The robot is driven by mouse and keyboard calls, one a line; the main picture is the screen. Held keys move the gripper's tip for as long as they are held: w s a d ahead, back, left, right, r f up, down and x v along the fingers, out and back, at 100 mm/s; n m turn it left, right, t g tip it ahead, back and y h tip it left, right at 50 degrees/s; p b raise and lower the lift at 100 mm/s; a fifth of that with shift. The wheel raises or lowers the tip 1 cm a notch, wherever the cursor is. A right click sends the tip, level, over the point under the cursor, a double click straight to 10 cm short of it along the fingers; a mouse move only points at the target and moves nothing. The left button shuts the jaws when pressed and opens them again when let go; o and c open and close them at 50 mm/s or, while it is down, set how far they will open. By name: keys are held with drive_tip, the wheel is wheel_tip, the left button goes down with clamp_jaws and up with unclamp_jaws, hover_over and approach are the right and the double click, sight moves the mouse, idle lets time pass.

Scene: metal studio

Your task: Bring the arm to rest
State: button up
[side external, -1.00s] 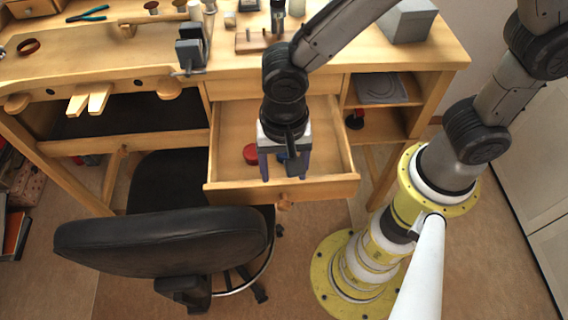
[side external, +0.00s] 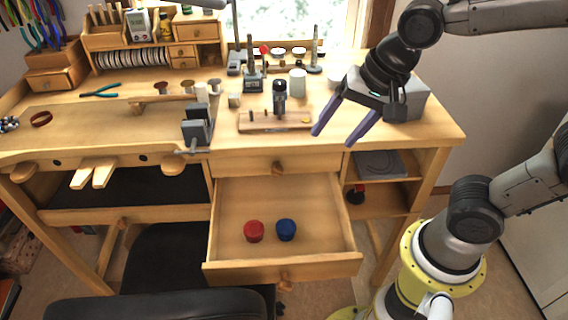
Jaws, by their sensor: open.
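My gripper (side external: 338,140) is open and empty. It is raised above the right part of the workbench top, its two purple fingers pointing down and to the left. Behind it stands a grey block (side external: 415,97), partly hidden by the gripper. Below the bench top, a drawer (side external: 330,257) is pulled open. A red round item (side external: 254,231) and a blue round item (side external: 286,229) sit side by side in it, apart from the gripper.
A wooden stand (side external: 262,122) with a dark tool, a white cup (side external: 297,82) and metal posts stand left of my gripper. A vise-like block (side external: 197,126) is farther left. A black chair (side external: 165,306) is in front. Open shelves (side external: 385,195) are right of the drawer.

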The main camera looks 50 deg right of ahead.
drive_tip(key=s+d+n+t+h, duration=0.1)
drive_tip(key=s+d+n, duration=0.4)
drive_tip(key=s+n, duration=0.4)
drive_tip(key=shift+d+n, duration=0.35)
drive_tip(key=shift+n, duration=0.45)
